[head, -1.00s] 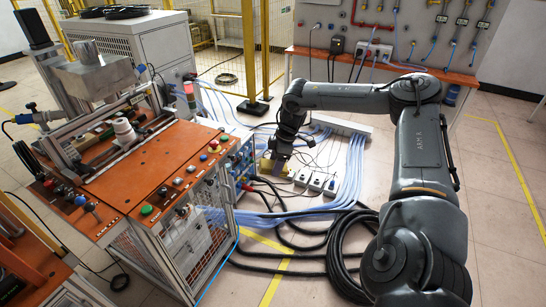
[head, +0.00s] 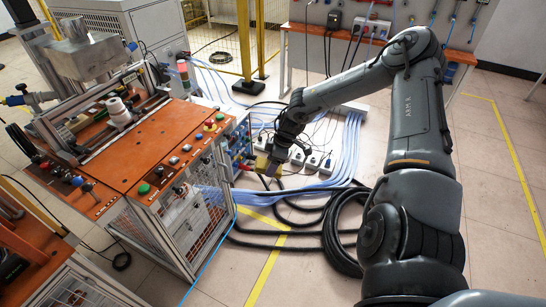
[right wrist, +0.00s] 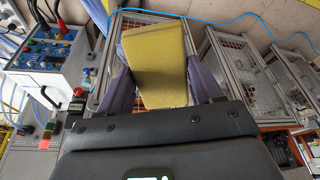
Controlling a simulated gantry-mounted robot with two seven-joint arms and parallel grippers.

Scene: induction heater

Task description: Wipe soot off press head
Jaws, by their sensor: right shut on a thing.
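The press machine stands at the left in the head view. Its press head appears to be the grey metal block (head: 88,55) at the top, above the orange worktop (head: 150,143). I cannot make out soot on it at this size. My right gripper (head: 270,166) is to the right of the machine, beside its connector panel and well away from the press head. It is shut on a yellow sponge (right wrist: 158,50), gripped between two purple fingers (right wrist: 160,78) in the right wrist view. The sponge's near part is in shadow. My left gripper is not in view.
Coiled black hose (head: 345,235) and bundled pale blue hoses (head: 350,150) lie on the floor by my right arm. A yellow fence post (head: 244,40) stands behind. Control buttons (head: 187,148) line the worktop's right edge. A second orange-topped unit (head: 30,245) is at lower left.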

